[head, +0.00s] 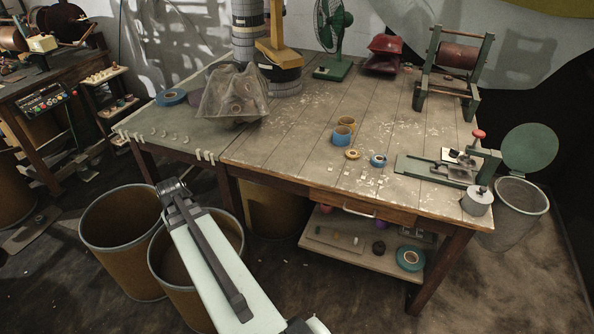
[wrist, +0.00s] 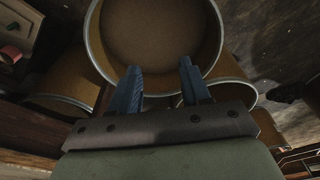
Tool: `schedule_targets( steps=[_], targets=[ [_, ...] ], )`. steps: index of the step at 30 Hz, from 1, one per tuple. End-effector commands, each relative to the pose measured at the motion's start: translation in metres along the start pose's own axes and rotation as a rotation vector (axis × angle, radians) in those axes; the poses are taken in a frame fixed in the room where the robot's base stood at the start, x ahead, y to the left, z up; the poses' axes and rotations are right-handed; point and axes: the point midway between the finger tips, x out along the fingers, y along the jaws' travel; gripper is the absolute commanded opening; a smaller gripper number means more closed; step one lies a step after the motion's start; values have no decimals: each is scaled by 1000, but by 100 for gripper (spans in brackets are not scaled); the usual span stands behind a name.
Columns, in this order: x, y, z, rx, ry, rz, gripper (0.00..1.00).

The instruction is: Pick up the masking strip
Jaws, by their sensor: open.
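Several short cream strips (head: 205,156), which look like the masking strips, hang over the front edge of the table's left part. More pale strips (head: 122,135) hang at its left corner, and a few small curled pieces lie on the top between them. My gripper (wrist: 160,65) is open and empty in the wrist view, its two blue fingers apart above a large brown bin (wrist: 155,30). In the head view my arm reaches up from the bottom, ending below and in front of the strips. The fingers cannot be made out there. No strip shows in the wrist view.
Two round bins (head: 110,235) stand below the table's left front edge, by my arm. Blue tape rolls (head: 342,135) and a green fan (head: 332,40) stand farther right and back.

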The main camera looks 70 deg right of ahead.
Motion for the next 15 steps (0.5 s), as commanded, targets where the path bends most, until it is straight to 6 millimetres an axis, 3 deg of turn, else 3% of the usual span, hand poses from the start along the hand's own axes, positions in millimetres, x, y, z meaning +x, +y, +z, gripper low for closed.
schedule_targets(
  steps=[1,7,15],
  targets=[
    [-6,20,-5,34,10,5,47],
    [-28,91,-14,146,39,24,47],
    [-61,188,-10,296,79,55,47]
  ],
)
